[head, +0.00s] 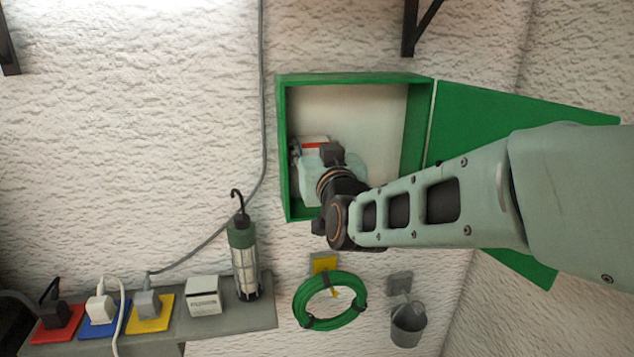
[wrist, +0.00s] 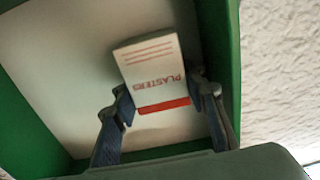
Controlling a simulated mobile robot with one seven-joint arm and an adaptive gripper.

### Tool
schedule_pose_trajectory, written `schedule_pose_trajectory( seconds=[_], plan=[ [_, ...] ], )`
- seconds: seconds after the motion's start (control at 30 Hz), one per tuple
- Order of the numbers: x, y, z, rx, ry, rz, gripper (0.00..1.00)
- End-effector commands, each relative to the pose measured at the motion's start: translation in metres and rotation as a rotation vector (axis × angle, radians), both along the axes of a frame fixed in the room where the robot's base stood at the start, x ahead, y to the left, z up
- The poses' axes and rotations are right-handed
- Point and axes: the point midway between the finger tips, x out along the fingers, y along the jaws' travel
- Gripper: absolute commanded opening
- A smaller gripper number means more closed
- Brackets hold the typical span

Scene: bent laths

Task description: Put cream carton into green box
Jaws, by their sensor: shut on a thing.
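The green box (head: 281,165) is fixed to the wall, open at the front, with its green door (head: 490,118) swung out to the right. My gripper (wrist: 160,92) is shut on a cream carton (wrist: 150,62) with a red band and red PLASTERS lettering. One finger shows on each side of the carton. In the head view the carton (head: 314,141) is at the left part of the box opening, partly hidden by my gripper. The box wall (wrist: 222,50) is close on the right in the wrist view. I cannot tell whether the carton touches the box.
A shelf (head: 262,316) at lower left bears a lamp (head: 244,262), a pale carton with a dark stripe (head: 203,295) and several plugs on coloured plates. A green hose coil (head: 298,300) and a grey bucket (head: 407,325) hang below the box. A cable (head: 262,100) runs down the wall left of it.

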Motion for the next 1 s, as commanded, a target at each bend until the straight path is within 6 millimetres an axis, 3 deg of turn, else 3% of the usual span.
schedule_pose_trajectory(
  seconds=[0.03, 0.1, 0.27, 0.5, 1.0],
  plan=[
    [-0.001, 0.002, -0.014, -0.006, 0.003, 0.002, 0.15],
    [-0.001, 0.001, -0.024, -0.004, 0.003, 0.002, 0.15],
    [-0.001, 0.000, -0.034, -0.002, 0.002, 0.000, 0.15],
    [-0.001, 0.001, -0.068, -0.004, 0.001, 0.002, 0.15],
    [0.003, 0.000, -0.073, 0.002, 0.002, 0.000, 0.15]
  ],
)
